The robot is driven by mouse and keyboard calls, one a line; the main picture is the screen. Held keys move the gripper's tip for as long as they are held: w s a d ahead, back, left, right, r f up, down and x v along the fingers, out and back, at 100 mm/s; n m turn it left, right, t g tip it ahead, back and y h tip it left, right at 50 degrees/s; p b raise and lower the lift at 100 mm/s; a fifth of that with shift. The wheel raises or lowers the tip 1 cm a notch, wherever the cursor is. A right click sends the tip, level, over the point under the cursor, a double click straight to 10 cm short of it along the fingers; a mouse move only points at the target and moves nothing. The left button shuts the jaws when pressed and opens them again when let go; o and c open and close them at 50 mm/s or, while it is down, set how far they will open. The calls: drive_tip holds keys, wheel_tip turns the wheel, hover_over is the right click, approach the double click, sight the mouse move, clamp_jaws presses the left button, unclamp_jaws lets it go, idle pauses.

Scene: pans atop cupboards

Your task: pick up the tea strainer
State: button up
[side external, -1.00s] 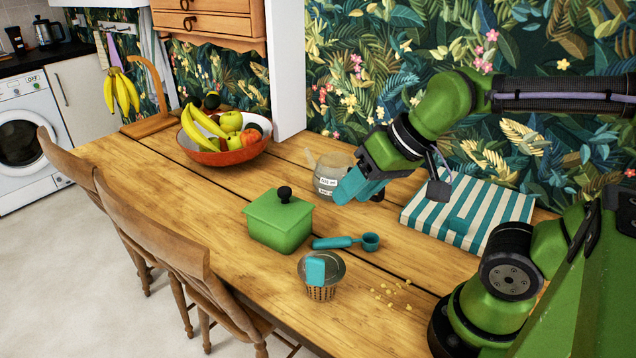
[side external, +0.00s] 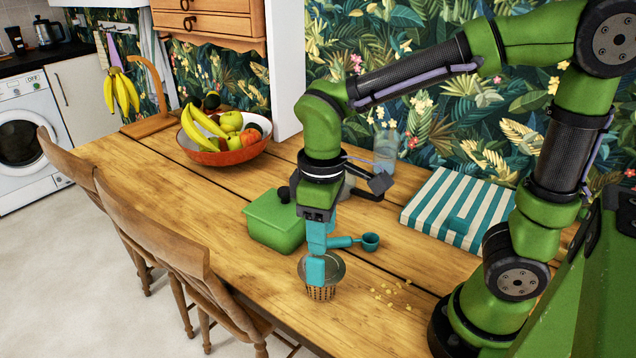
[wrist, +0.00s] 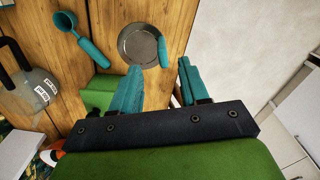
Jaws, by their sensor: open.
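The tea strainer (side external: 324,291) is a metal basket with a round rim and a flat teal handle (side external: 315,270). It stands on the wooden table near its front edge. In the wrist view its round bowl (wrist: 136,45) is at top centre, with the teal handle (wrist: 163,52) at its right rim. My gripper (side external: 318,254) points down just above the handle. In the wrist view my gripper (wrist: 160,68) is open, with its teal fingers apart and the handle showing between and beyond the tips. Whether the fingers touch the handle cannot be told.
A green lidded box (side external: 275,222) stands close behind-left of my gripper. A teal scoop (side external: 369,242) lies behind it. A glass jug (wrist: 32,88), a striped item (side external: 468,213) and crumbs (side external: 388,293) are also on the table. A fruit bowl (side external: 222,157) is farther left; chairs line the front.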

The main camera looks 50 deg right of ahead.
sight(318, 259)
drive_tip(key=f, duration=0.9)
drive_tip(key=shift+w+a, duration=0.2)
drive_tip(key=shift+c, duration=0.3)
clamp_jaws()
